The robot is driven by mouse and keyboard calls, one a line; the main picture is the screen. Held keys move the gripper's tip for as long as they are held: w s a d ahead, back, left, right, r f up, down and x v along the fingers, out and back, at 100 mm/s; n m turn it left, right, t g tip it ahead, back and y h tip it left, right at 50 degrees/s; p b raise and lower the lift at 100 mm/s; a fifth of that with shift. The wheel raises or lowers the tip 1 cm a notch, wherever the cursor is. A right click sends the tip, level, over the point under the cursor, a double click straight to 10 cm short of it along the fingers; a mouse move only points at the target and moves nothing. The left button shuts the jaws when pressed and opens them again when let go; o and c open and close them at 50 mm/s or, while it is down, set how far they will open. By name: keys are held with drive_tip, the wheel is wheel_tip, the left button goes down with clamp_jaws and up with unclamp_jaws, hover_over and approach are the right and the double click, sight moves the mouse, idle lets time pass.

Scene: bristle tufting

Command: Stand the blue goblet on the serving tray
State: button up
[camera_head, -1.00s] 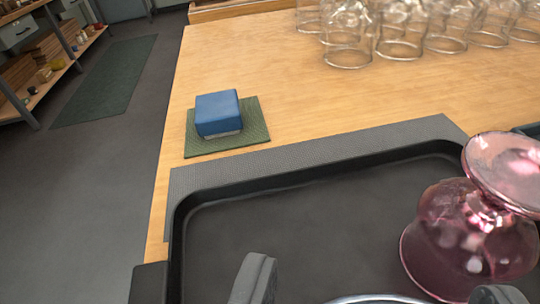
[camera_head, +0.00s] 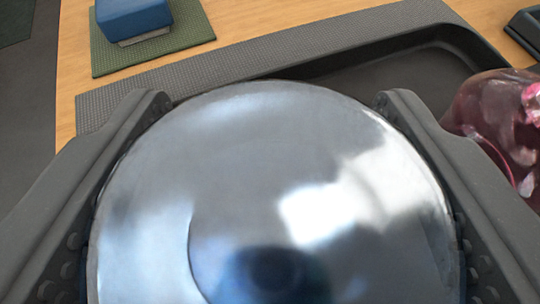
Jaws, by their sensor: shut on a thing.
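My gripper (camera_head: 270,110) is shut on the blue goblet (camera_head: 270,180), with one finger at each side. The goblet fills the lower middle of the view as a wide, shiny, round glass face, clear grey with a deep blue patch near the bottom edge. I cannot tell whether this face is its foot or its bowl. The dark serving tray (camera_head: 420,66) lies beyond and below, largely hidden by the goblet and fingers. I cannot tell whether the goblet touches it.
A blue block (camera_head: 133,17) sits on a green mat (camera_head: 180,40) at upper left. A dark object (camera_head: 527,30) is at upper right.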

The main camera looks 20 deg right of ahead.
drive_tip(key=o, duration=1.1)
drive_tip(key=shift+o, duration=0.2)
drive_tip(key=shift+r, duration=0.1)
drive_tip(key=v, duration=1.2)
drive_tip(key=shift+p, duration=0.45)
